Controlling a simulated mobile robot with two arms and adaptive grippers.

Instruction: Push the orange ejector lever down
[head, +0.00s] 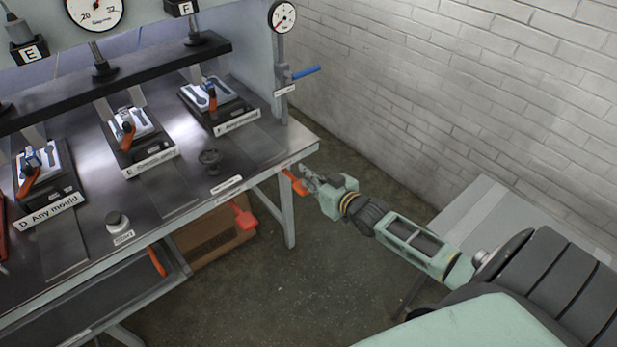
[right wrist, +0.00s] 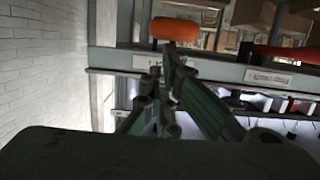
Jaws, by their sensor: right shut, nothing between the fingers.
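An orange lever (head: 296,183) sticks out from the front edge of the press bench, near its right corner. In the right wrist view, its rounded orange end (right wrist: 174,28) lies just beyond my fingertips. My right gripper (head: 306,181) is shut and empty, close beside this lever. Its closed fingertips (right wrist: 171,46) show in the wrist view, overlapping the lower edge of the orange end; whether they touch it I cannot tell. A label (head: 285,167) on the bench edge by the lever is too small to read. My left gripper is not in view.
The bench (head: 185,190) carries several moulds with orange-handled clamps. A bench leg (head: 287,215) stands below the corner. A brick wall (head: 440,75) rises behind; a grey table (head: 490,208) stands right.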

